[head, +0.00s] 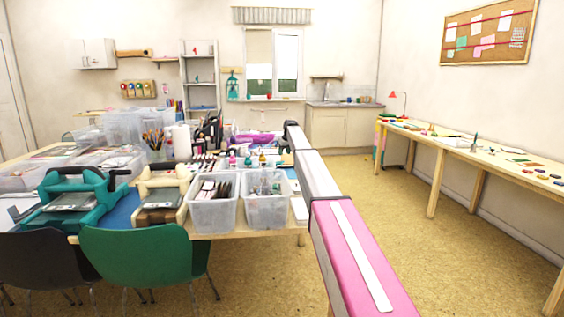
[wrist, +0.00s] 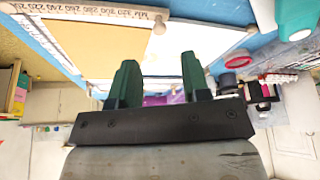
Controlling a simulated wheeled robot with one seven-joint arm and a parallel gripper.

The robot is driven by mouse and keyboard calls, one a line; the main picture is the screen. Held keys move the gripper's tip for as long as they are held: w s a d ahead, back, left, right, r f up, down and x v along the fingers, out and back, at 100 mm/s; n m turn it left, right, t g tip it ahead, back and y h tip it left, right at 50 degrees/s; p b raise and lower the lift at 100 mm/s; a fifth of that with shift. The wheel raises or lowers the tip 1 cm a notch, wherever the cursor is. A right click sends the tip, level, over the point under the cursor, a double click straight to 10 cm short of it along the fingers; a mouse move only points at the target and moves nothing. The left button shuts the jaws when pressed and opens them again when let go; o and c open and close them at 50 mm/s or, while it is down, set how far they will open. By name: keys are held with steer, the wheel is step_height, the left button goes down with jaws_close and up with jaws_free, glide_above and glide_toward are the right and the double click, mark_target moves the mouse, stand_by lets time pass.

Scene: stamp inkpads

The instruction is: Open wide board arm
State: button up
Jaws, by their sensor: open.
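In the wrist view, a pale board with a numbered ruler strip (wrist: 90,12) lies across the upper left, with a small round light knob (wrist: 159,25) near the strip's end. I take this for the wide board, but cannot tell for sure which part is its arm or how that arm stands. My gripper (wrist: 160,75) has two dark green fingers spread apart with nothing between them. It points toward the board and tabletop area, apart from the strip. In the head view, my pink and white arm reaches over the table's right edge, and my gripper cannot be made out.
Clear bins (head: 213,213) and (head: 265,208) stand at the table's near right corner. A teal machine (head: 75,197) and a cream machine (head: 163,180) stand left of them. A green chair (head: 140,257) is in front. Open floor (head: 400,215) lies right of my arm.

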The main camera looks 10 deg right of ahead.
steer(key=x, duration=0.6)
steer(key=shift+w+f, duration=0.1)
steer(key=shift+f, duration=0.2)
jaws_close()
